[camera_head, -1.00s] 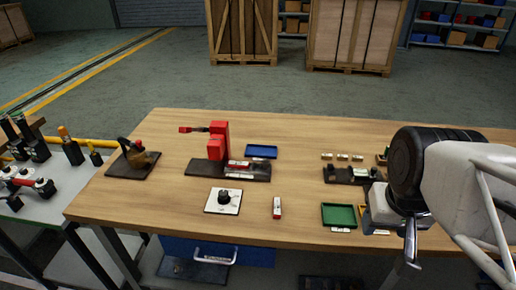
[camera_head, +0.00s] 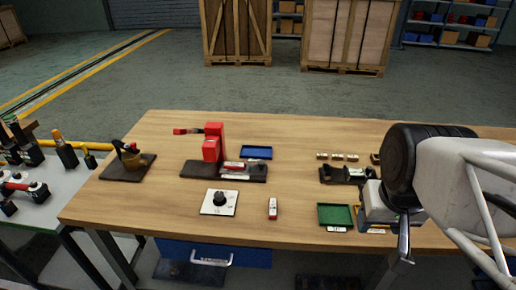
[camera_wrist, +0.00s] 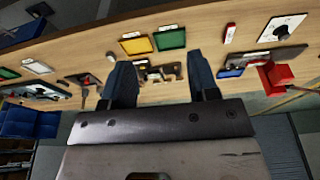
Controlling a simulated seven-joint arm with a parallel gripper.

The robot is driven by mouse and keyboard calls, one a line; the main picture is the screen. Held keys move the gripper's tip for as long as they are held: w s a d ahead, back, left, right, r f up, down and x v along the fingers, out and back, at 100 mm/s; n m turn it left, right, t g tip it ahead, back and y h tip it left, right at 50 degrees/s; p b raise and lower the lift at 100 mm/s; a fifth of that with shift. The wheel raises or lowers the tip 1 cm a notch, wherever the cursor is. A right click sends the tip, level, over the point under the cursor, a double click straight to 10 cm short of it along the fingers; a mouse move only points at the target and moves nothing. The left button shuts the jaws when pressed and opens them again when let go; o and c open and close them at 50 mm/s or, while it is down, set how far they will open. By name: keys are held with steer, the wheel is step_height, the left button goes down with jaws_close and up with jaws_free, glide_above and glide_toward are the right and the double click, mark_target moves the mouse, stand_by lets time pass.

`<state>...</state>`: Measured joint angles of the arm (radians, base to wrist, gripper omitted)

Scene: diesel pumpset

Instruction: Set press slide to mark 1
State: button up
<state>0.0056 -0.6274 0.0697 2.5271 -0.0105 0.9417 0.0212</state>
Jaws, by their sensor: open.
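The red press (camera_head: 213,143) stands on a dark base (camera_head: 196,170) at the left-middle of the wooden bench, with a black-and-red lever pointing left. A small red and white piece lies along the right part of the base; I cannot make out a slide or its marks at this size. In the wrist view the red press (camera_wrist: 274,76) shows at the right edge, seen at a slant. My gripper (camera_wrist: 162,82) is open and empty, its two fingers apart above the bench. In the head view it is at the bench's right, well away from the press.
A dark fixture (camera_head: 345,174) is nearer my arm. Bare bench lies between the blue tray and fixture.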

steer(key=w+a+r, duration=0.1)
steer(key=w+a, duration=0.3)
steer(key=w, duration=0.8)
steer(key=m+g, duration=0.2)
steer(key=g, duration=0.1)
glide_above(261, 162)
steer(key=f, duration=1.4)
steer(key=shift+s+d, duration=0.25)
steer(key=shift+s, duration=0.05)
steer(key=shift+w+a+f, duration=0.15)
steer(key=shift+w+a, duration=0.05)
steer(key=shift+f, duration=0.1)
steer(key=shift+f, duration=3.8)
jaws_close()
